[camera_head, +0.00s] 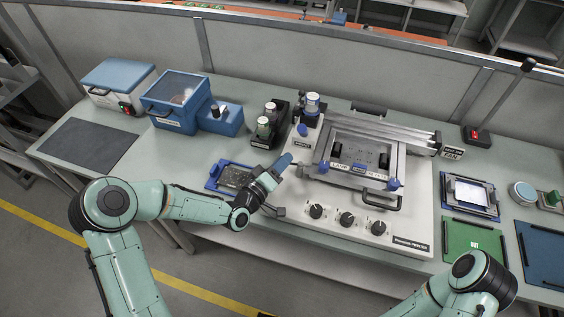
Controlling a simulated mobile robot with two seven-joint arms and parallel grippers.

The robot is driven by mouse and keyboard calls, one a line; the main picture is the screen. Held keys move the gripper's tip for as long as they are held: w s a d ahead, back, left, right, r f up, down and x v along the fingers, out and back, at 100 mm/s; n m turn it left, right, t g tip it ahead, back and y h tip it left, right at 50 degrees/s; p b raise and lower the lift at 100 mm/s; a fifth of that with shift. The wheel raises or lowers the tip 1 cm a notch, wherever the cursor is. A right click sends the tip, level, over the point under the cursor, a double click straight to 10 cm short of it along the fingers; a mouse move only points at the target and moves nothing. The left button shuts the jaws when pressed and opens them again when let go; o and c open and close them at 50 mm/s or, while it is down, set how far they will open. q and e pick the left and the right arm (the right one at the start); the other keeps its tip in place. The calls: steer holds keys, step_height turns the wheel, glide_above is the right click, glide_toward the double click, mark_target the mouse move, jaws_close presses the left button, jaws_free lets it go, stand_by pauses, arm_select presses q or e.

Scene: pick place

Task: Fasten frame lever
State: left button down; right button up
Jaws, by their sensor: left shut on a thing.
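The test fixture (420,215) is a white panel on the bench with a grey metal frame (360,130) on top. Small blue levers stand at the frame's front left (323,167) and front right (394,184). My left gripper (274,173) is at the fixture's left edge, shut on a small blue piece (285,160), which looks like a lever handle; its far end is hard to make out.
Blue boxes (176,100) and a black holder with bottles (268,130) stand at the left and back. Three black knobs (347,219) line the fixture's front. Trays and mats (474,240) lie at right. A dark mat (88,145) is bare.

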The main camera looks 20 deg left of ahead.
arm_select(q)
steer(key=shift+w+a+m+g+h, duration=0.1)
steer(key=shift+w+m+g+h, duration=0.25)
steer(key=shift+m+h, duration=0.35)
steer(key=shift+w+r+g+h, duration=0.1)
steer(key=shift+g+h, duration=0.15)
steer(key=shift+h, duration=0.35)
steer(key=shift+w+m+g+h+p, duration=0.35)
steer(key=shift+m+g+h+p, duration=0.3)
steer(key=shift+m+h, duration=0.35)
steer(key=c, duration=1)
jaws_free()
steer(key=shift+s, duration=0.1)
steer(key=v, duration=1.3)
steer(key=shift+s+b, duration=0.1)
steer(key=shift+b, duration=0.25)
